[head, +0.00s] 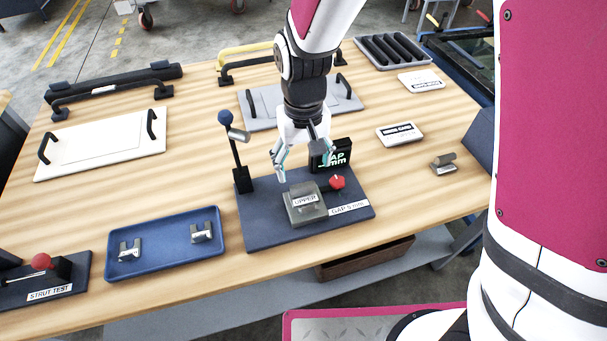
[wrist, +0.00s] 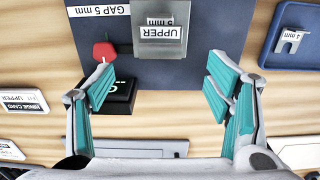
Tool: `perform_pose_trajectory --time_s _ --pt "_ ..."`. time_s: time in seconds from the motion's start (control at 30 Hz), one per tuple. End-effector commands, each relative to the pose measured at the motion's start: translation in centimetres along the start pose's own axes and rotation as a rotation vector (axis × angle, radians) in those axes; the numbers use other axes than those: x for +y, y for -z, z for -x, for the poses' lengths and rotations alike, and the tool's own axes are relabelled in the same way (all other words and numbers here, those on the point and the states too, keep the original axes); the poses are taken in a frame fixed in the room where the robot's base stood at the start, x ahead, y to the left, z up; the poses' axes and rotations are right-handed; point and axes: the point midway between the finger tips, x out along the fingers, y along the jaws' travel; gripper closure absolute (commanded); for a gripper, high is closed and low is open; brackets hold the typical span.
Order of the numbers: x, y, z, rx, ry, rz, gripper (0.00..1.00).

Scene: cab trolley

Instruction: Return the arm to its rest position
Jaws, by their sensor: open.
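My gripper (head: 298,160) hangs from the arm over the back part of the dark blue gap fixture base (head: 270,228). In the wrist view my gripper (wrist: 163,95) has its teal-padded fingers wide apart with nothing between them. A grey block labelled "UPPER" (head: 304,204) sits on the base, and it also shows in the wrist view (wrist: 162,36). A red knob (head: 337,182) is beside the block. A black gap display (head: 331,154) stands behind, partly hidden by a finger.
A lever post with a blue ball (head: 225,117) stands close left of my gripper. A blue tray (head: 163,263) holds two metal clips. Grey (head: 262,110) and white (head: 85,163) panels with handles lie farther back. Cards (head: 400,134) and a metal piece (head: 443,163) lie at right.

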Motion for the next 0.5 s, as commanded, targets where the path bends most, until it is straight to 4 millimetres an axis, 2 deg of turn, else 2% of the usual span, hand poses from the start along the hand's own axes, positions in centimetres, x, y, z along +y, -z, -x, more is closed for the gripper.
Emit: perform_pose_trajectory --time_s 0.03,0.2,0.5 --pt "-0.1 0.1 0.9 0.004 0.002 0.000 0.28" --pt "0.0 0.1 2.5 0.002 0.000 0.001 0.28" --pt "0.2 -0.1 3.2 0.004 0.002 -0.003 0.28"
